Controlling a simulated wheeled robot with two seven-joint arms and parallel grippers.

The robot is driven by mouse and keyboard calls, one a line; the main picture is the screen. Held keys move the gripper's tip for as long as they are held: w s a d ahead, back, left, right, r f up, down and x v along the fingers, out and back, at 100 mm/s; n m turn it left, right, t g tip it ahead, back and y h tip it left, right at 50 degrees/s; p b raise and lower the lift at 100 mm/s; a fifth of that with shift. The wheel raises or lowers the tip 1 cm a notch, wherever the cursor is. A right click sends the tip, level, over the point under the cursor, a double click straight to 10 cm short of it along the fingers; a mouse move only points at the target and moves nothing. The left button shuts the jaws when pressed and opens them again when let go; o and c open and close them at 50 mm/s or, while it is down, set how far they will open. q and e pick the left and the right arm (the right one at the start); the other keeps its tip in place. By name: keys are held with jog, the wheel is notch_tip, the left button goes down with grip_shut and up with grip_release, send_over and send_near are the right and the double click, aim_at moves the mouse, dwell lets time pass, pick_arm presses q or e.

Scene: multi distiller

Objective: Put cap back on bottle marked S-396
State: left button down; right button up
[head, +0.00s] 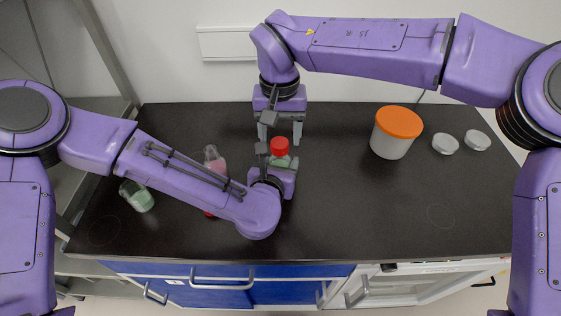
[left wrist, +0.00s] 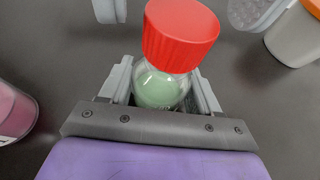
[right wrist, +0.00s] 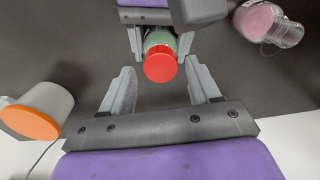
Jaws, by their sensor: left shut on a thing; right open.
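My left gripper (head: 278,172) is shut around a clear bottle with green contents (left wrist: 160,88). A red ribbed cap (head: 279,146) sits on top of this bottle; I cannot tell how tightly. In the left wrist view the cap (left wrist: 180,35) looks slightly tilted. My right gripper (head: 283,128) is open just behind the cap. In the right wrist view the cap (right wrist: 160,64) lies ahead of and between the open fingers (right wrist: 162,85), apart from them. No S-396 mark is readable. Another red piece (head: 209,214) shows partly from under my left arm.
A bottle with green contents (head: 138,197) is at the left of the black table (head: 350,220). A bottle with pink contents (head: 214,158) stands behind my left arm. A white tub with orange lid (head: 394,133) and two pale round lids (head: 446,143) are at right. The front right is clear.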

pick_arm(q)
jog(key=shift+f, duration=0.1)
pick_arm(e)
jog(key=shift+f, duration=1.1)
jog(key=shift+c, duration=0.3)
jog(key=c, duration=1)
